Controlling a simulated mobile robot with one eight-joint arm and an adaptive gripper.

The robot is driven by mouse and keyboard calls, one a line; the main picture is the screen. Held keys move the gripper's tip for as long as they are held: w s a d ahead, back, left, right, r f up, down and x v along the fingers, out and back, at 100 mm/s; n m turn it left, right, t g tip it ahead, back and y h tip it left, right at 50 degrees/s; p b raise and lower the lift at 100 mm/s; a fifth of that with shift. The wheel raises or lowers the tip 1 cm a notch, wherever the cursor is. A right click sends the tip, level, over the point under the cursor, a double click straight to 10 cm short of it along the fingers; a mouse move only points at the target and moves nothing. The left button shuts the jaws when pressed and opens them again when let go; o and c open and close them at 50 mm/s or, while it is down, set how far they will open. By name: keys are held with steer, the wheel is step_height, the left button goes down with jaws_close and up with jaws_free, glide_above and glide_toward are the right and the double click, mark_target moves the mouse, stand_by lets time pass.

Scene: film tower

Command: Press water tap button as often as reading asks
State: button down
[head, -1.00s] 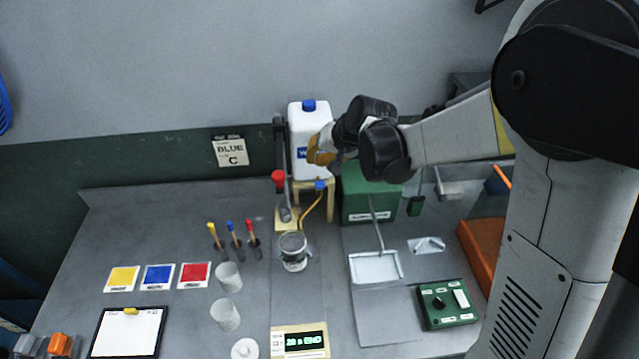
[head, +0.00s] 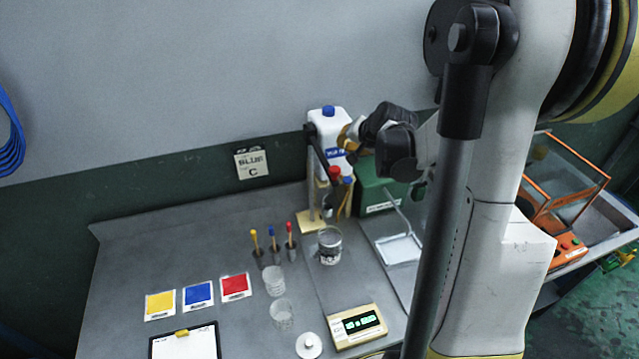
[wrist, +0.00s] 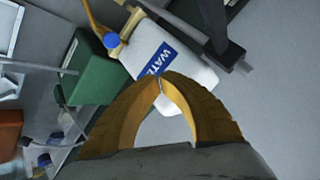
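The white water container (head: 329,128) with a blue cap stands at the back of the bench; its "WATE" label faces the wrist camera (wrist: 190,75). A small blue button (wrist: 112,40) sits on the tap below the container. In the head view the blue button (head: 348,180) shows beside a red knob (head: 335,173). My gripper (wrist: 160,80) has its yellow fingertips together with nothing between them. It is in front of the container, apart from the blue button. The reading on the beige display (head: 361,322) is too blurred to make out surely.
A glass beaker (head: 330,246) stands below the tap. The green box (head: 372,190) is right of the container. Brushes, colour cards (head: 198,294) and clear cups (head: 273,280) lie to the left. An orange-framed case (head: 565,185) stands at the right.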

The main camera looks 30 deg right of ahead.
mark_target(346, 178)
steer(key=shift+s+d, duration=0.1)
steer(key=shift+d, duration=0.2)
step_height(346, 178, down, 9)
steer(key=b, duration=0.6)
steer(key=shift+a+r+b, duration=0.1)
steer(key=shift+b, duration=0.3)
stand_by(1.0)
steer(key=shift+f+b, duration=0.45)
steer(key=shift+b, duration=0.05)
steer(key=shift+f+b, duration=0.6)
stand_by(0.6)
steer(key=shift+r, duration=0.1)
steer(key=shift+r+p, duration=0.75)
steer(key=shift+r, duration=0.2)
